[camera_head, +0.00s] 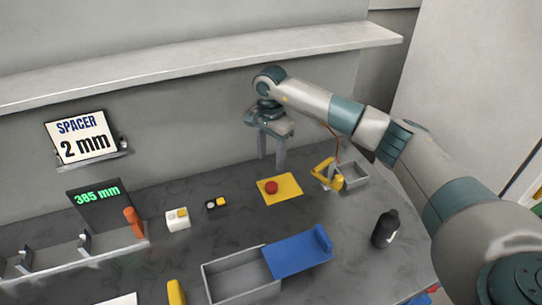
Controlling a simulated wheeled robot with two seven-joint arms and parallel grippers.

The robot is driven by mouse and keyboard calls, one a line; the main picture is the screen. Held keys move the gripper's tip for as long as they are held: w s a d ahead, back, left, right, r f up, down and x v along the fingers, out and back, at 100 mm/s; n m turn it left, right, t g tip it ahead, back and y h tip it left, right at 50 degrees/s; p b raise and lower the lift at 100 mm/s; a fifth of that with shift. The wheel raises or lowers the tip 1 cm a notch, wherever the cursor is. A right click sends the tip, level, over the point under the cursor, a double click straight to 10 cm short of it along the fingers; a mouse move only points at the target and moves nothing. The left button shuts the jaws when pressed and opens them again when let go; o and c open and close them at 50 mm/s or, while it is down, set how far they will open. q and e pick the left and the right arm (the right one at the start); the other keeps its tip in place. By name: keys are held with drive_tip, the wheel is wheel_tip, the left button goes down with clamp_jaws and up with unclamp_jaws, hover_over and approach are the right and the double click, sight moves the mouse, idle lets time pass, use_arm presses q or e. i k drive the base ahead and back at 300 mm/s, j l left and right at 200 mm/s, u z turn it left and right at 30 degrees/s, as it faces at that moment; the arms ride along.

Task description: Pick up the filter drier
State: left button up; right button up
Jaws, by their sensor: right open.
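I cannot tell for sure which object is the filter drier. A dark bottle-shaped cylinder (385,229) with a narrow neck and a pale label stands upright at the right of the dark table. An orange cylinder (134,222) stands tilted at the right end of the grey rack on the left. My right gripper (271,165) is open and empty, its fingers pointing down near the back wall. In the picture it is above the red button on the yellow plate and apart from both cylinders. My left gripper is not in view.
A red button (271,187) sits on a yellow plate. A grey bin (240,285) with a blue lid (297,254) is at the front. A small grey tray (353,178) stands beside a yellow tool (326,174). A shelf (200,70) runs along the wall above.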

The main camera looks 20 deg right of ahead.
sight(387, 226)
drive_tip(key=k, duration=2)
